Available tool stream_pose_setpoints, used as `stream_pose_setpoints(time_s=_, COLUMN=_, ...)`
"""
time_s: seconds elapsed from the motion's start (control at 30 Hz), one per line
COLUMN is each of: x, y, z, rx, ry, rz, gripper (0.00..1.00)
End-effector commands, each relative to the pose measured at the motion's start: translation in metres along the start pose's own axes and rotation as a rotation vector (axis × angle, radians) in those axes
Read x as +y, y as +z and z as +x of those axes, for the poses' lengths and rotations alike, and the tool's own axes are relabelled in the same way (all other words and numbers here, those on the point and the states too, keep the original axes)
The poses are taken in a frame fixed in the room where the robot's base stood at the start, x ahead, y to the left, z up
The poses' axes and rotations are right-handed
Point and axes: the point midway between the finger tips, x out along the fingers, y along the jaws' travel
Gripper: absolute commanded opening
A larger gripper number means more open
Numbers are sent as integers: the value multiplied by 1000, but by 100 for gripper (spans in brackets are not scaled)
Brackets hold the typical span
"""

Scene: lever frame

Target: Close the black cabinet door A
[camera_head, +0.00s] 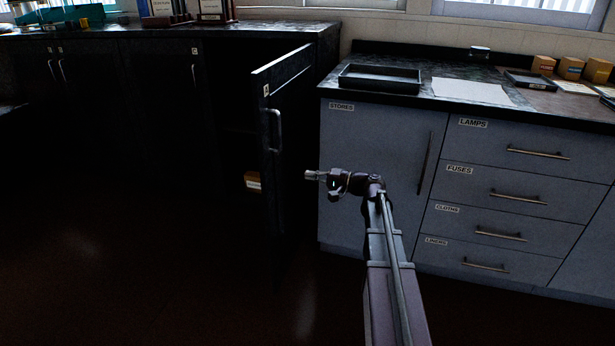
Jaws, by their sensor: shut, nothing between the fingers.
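The black cabinet door A (268,160) stands open, swung out from the dark cabinet toward me. It carries a small pale label near its top and a vertical metal handle (276,130). My gripper (308,175) is shut and empty. In the picture it is just right of the door, below the handle's level, in front of the grey STORES cabinet. It appears apart from the door; the exact depth gap is hard to judge. The cabinet inside (232,120) is very dark, with a small orange and white box (253,181) showing beside the door's edge.
A black tray (380,78) and papers lie on the counter above. Other dark cabinet doors (90,100) are at left. The dark floor (150,290) in front looks clear.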

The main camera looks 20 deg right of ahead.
Motion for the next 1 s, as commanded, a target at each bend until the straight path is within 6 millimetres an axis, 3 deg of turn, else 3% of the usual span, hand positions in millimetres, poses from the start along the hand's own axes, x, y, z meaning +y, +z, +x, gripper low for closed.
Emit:
stream_pose_setpoints(time_s=0.7, x=0, y=-1, z=99, rx=-1, ry=0, rz=0, gripper=0)
stream_pose_setpoints(time_s=1.0, x=0, y=-1, z=119, rx=1, ry=0, rz=0, gripper=0)
